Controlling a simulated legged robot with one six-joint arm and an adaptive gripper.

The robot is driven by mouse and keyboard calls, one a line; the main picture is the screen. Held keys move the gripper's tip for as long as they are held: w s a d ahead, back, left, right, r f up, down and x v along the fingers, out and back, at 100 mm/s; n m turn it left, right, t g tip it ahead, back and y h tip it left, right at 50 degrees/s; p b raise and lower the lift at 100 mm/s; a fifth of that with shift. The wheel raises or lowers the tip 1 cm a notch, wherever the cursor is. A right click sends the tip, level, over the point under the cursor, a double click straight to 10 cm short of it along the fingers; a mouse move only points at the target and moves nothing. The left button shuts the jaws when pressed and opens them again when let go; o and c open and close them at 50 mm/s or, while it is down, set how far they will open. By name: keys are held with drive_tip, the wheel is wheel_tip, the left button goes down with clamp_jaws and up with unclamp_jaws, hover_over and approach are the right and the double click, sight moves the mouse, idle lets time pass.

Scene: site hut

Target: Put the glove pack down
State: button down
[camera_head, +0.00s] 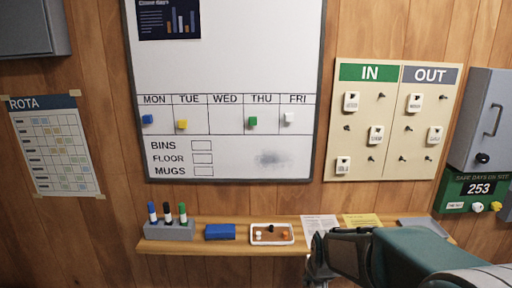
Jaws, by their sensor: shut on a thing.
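My gripper (318,268) is at the bottom of the view, right of centre, in front of the wooden shelf (190,246). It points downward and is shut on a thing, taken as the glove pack. I cannot make out the pack itself; it is hidden by the gripper or below the picture's edge. My arm comes in from the lower right and covers the right part of the shelf.
The shelf holds a marker holder (170,231), a blue block (220,232), a small tray (256,241), a white paper (318,223) and a yellow paper (362,219). Little bare shelf shows between them. A whiteboard (225,50) and an IN/OUT board (392,135) hang above.

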drive_tip(key=s+x, duration=0.2)
drive_tip(key=x, duration=1.4)
drive_tip(key=shift+d+f, duration=0.4)
drive_tip(key=shift+f, duration=0.3)
drive_tip(key=shift+w, duration=0.1)
